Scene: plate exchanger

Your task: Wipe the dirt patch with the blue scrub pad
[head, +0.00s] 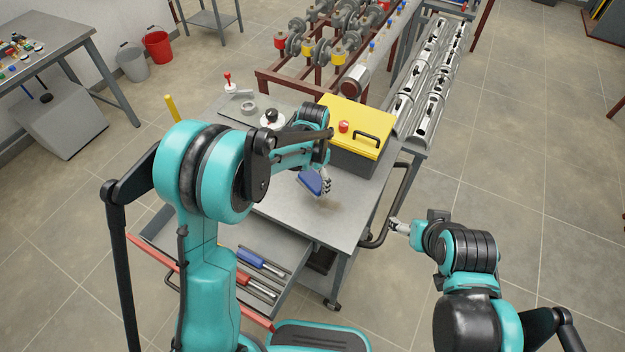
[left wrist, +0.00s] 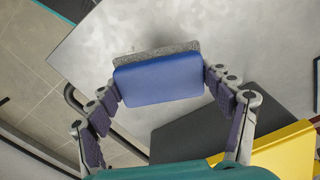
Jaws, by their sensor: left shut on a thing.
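The blue scrub pad (head: 310,182) is held in my left gripper (head: 322,181) over the grey table top. In the left wrist view the pad (left wrist: 160,80) sits between both fingers, its grey scrub side facing away from the palm. The dirt patch (head: 329,203) is a faint brownish smudge on the table, just right of and below the pad in the head view. In the left wrist view a dark smudge shows just beyond the pad. I cannot tell whether the pad touches the table. My right gripper (head: 398,226) is off the table's right side; its fingers are too small to read.
A yellow-lidded toolbox (head: 355,125) stands on the table (head: 345,225) behind the pad. An open drawer (head: 255,265) with blue and red-handled tools juts out in front. A black handle (head: 383,230) runs along the table's right side. The table's front right is clear.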

